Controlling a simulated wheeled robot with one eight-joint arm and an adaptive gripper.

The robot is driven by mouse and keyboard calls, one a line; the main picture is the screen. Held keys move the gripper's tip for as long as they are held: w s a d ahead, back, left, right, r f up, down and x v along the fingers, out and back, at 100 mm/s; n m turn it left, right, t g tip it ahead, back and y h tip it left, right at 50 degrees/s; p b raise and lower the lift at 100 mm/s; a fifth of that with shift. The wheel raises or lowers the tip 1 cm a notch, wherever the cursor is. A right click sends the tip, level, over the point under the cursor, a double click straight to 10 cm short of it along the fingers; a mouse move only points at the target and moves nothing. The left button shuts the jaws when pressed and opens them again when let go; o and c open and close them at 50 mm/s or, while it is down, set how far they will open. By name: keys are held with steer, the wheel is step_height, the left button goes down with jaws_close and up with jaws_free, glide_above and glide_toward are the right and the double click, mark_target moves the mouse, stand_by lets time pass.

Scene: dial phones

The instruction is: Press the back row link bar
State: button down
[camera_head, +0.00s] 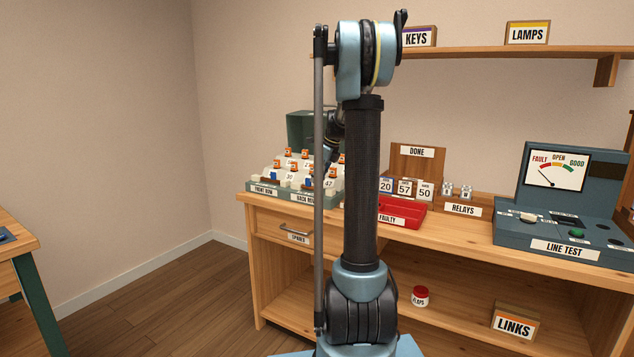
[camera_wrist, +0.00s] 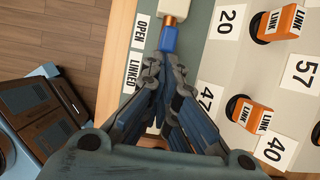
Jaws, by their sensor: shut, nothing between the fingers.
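A blue block with a copper-coloured band, apparently a link bar's end (camera_wrist: 168,40), lies just ahead of my gripper (camera_wrist: 165,62) in the wrist view, beside the OPEN and LINKED labels. My gripper is shut and empty; its tips are very near the blue block, and I cannot tell whether they touch. In the head view, the switchboard (camera_head: 256,187) carries FRONT ROW and BACK ROW labels, with a small blue part (camera_head: 301,177) above the BACK ROW label (camera_head: 306,197). My arm hides the board's right part and my fingertips there. The wrist view does not show which row this is.
Orange LINK plugs (camera_wrist: 281,24) and number cards stand right of my gripper in the wrist view. In the head view, a red FAULTY tray (camera_head: 402,211), the RELAYS holder (camera_head: 463,209) and the line tester (camera_head: 560,245) stand right of my arm. A shelf (camera_head: 560,50) is above.

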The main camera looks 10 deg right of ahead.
steer(key=s+d, duration=0.2)
steer(key=d, duration=0.1)
steer(key=shift+s+d+r, duration=0.25)
steer(key=shift+s, duration=0.15)
steer(key=v, duration=0.9)
steer(key=shift+r, duration=0.2)
steer(key=shift+a, duration=0.15)
steer(key=s+a+f+n+h, duration=0.1)
steer(key=s+a+f+n, duration=0.25)
steer(key=s, duration=0.45)
steer(key=s+a+f+n, duration=0.2)
steer(key=s+n, duration=0.3)
steer(key=s, duration=0.3)
steer(key=s+a+f+n+h, duration=0.1)
steer(key=s+a+f+n, duration=0.15)
steer(key=s+n, duration=0.35)
steer(key=s+a+f+n+h, duration=0.1)
steer(key=s+f+n, duration=1.1)
steer(key=s, duration=0.7)
step_height(320, 180, down, 4)
steer(key=shift+s+r+g, duration=0.15)
steer(key=shift+s+g, duration=0.15)
steer(key=shift+s, duration=0.1)
